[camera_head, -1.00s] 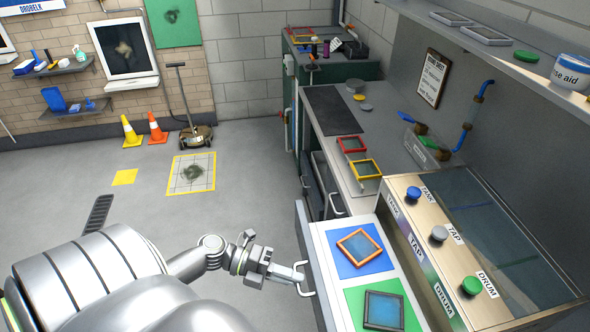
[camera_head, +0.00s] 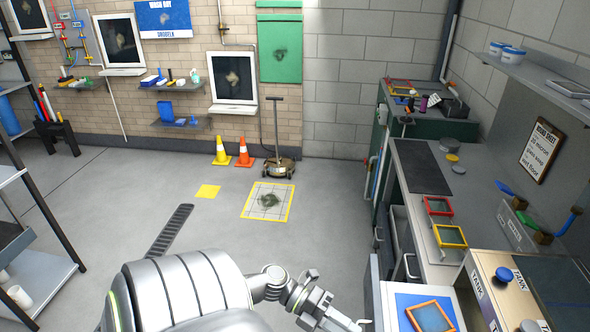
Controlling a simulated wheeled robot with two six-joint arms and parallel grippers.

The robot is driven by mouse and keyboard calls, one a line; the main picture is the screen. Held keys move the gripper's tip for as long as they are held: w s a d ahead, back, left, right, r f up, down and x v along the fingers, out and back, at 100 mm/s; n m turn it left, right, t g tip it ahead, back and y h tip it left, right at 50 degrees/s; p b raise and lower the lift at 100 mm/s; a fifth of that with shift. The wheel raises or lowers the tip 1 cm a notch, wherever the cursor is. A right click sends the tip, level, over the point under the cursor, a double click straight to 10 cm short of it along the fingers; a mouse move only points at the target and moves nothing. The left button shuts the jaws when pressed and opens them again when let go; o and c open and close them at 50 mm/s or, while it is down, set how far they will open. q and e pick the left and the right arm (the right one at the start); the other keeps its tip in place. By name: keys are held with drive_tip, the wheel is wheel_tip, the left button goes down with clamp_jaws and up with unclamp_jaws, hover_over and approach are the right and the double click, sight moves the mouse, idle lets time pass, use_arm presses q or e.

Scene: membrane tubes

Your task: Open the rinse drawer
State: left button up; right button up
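A pale drawer with a grey front panel (camera_head: 373,292) stands pulled out at the bottom right, below the labelled panel. Its floor carries a blue mat (camera_head: 405,302) with an orange-framed screen (camera_head: 431,317) on it. Its bar handle (camera_head: 361,323) is at the bottom edge of the view, partly cut off. No drawer label is readable. My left gripper (camera_head: 345,319) reaches in from the left, with its fingertips at the handle. Whether the fingers are closed around the bar cannot be made out. My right gripper is out of view.
Beyond the drawer, a counter (camera_head: 425,205) holds red and yellow frames, above darker drawer fronts with handles. A panel with a blue knob (camera_head: 504,275) is at the right. Open floor (camera_head: 320,235) lies left of the drawer. A dark-framed shelf rack (camera_head: 40,275) stands far left.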

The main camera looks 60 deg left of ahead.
use_arm(q)
drive_tip(key=b+v, duration=0.3)
drive_tip(key=v, duration=1.3)
